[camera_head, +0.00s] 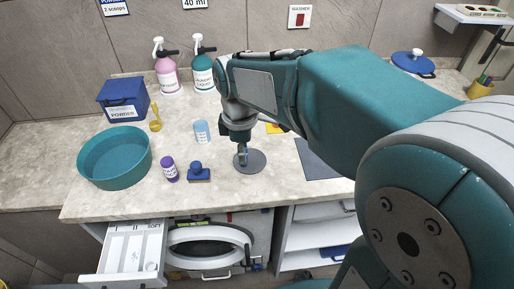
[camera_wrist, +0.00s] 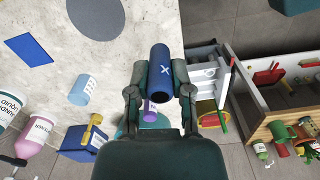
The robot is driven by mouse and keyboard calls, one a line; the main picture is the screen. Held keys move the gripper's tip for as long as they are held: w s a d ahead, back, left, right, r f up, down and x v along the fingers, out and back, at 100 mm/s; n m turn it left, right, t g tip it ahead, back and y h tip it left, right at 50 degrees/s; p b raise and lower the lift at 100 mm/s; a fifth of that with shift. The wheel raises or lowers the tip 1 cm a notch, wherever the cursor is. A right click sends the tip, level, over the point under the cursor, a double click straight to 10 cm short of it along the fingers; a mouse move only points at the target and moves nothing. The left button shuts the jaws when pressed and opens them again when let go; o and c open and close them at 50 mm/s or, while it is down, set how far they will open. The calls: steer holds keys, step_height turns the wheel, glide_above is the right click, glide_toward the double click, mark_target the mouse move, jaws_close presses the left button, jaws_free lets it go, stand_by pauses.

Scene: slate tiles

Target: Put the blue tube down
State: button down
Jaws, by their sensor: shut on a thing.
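The blue tube (camera_wrist: 161,72) is dark blue with a white X on its side. In the wrist view it sits between the two fingers of my gripper (camera_wrist: 160,84), which is shut on it. In the head view my gripper (camera_head: 241,146) points down at the worktop, in front of the grey round disc (camera_head: 254,163). The disc also shows at the top of the wrist view (camera_wrist: 95,14).
A teal bowl (camera_head: 115,158) is farther left. A dark blue mat (camera_head: 318,160) lies right. An open drawer (camera_head: 130,253) juts out below.

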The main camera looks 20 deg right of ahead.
steer(key=w+d+f, duration=0.1)
steer(key=w+f, duration=0.1)
steer(key=w, duration=0.1)
steer(key=w+d+f, duration=0.2)
steer(key=w+f, duration=0.1)
steer(key=w+d+f, duration=0.1)
steer(key=w+f, duration=0.1)
steer(key=w, duration=0.1)
steer(key=shift+w+d+f, duration=0.2)
steer(key=shift+d+f, duration=0.1)
steer(key=shift+w+a+f, duration=0.2)
steer(key=shift+w+f, duration=0.1)
steer(key=shift+f, duration=0.15)
steer(key=f, duration=0.3)
steer(key=shift+w+a+f, duration=0.1)
steer(key=shift+a, duration=0.1)
steer(key=shift+d, duration=0.35)
steer(key=c, duration=0.5)
jaws_free()
steer(key=shift+c, duration=0.2)
steer(key=shift+a, duration=0.2)
